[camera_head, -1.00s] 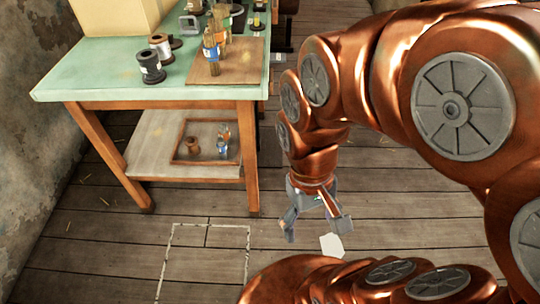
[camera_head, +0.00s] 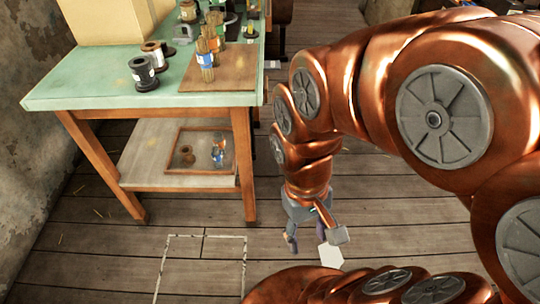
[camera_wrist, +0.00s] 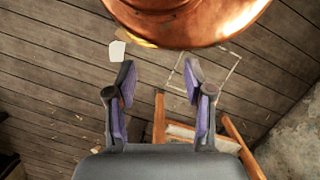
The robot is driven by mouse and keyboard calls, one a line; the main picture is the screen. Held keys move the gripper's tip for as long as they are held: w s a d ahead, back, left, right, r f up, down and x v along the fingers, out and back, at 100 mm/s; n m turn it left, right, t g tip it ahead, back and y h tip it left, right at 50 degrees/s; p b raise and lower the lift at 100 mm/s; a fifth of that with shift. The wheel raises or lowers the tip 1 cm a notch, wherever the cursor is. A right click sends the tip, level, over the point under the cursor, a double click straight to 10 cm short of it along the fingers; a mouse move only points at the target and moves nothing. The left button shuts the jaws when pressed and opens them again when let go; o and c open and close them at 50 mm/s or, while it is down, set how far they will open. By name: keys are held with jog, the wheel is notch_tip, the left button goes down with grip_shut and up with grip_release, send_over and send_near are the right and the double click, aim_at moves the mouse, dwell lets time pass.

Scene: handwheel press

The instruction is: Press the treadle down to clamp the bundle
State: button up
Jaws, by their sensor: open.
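My gripper (camera_head: 315,240) hangs low over the floor, right of the workbench, with its fingers pointing down. In the wrist view its two purple-padded fingers (camera_wrist: 158,82) are apart with nothing between them. No treadle can be made out in either view. A tied bundle of bristles with a blue and white band (camera_head: 206,60) stands on a brown board (camera_head: 225,82) on the bench. Other banded bundles (camera_head: 218,25) stand behind it. I cannot tell which bundle the task means, and no clamp shows clearly.
The green-topped workbench (camera_head: 100,92) stands at left, with dark spools (camera_head: 143,72) on top and a tray (camera_head: 190,168) on its lower shelf. A white hexagonal piece (camera_head: 330,256) lies on the floor. My arm hides the right side.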

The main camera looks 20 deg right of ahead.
jog(key=shift+t, duration=0.5)
notch_tip(320, 180, up, 18)
jog(key=p, duration=1.6)
jog(key=shift+w+r, duration=0.15)
grip_shut()
jog(key=shift+d, duration=0.1)
